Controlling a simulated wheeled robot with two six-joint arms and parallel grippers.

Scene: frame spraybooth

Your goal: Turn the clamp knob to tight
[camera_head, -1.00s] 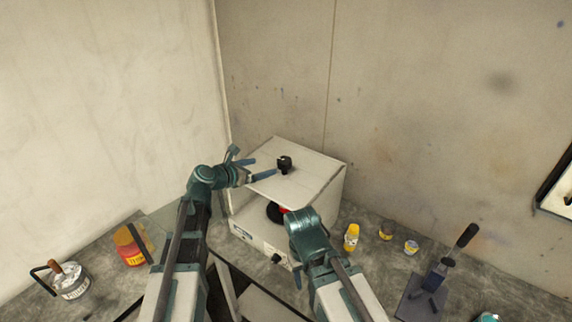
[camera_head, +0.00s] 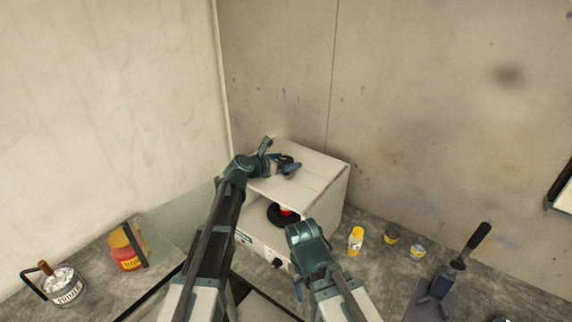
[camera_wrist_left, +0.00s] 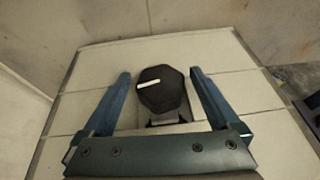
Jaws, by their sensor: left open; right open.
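The clamp knob (camera_wrist_left: 162,90) is black and many-sided with a white pointer line, and stands on top of the white box-shaped booth (camera_head: 318,172). In the left wrist view its line runs nearly level, tilted slightly. My left gripper (camera_wrist_left: 160,88) is open, with one blue finger on each side of the knob and gaps on both sides. In the head view my left gripper (camera_head: 282,167) is over the booth top and mostly hides the knob. My right gripper (camera_head: 297,278) is low in front of the booth; its fingers are mostly hidden by its wrist.
Inside the booth is a black round part with something red (camera_head: 284,212). A yellow bottle (camera_head: 355,241) and small jars (camera_head: 391,236) stand to the right, near a lever tool (camera_head: 455,270). A paint can (camera_head: 64,286) and a red-yellow container (camera_head: 127,250) are at the left.

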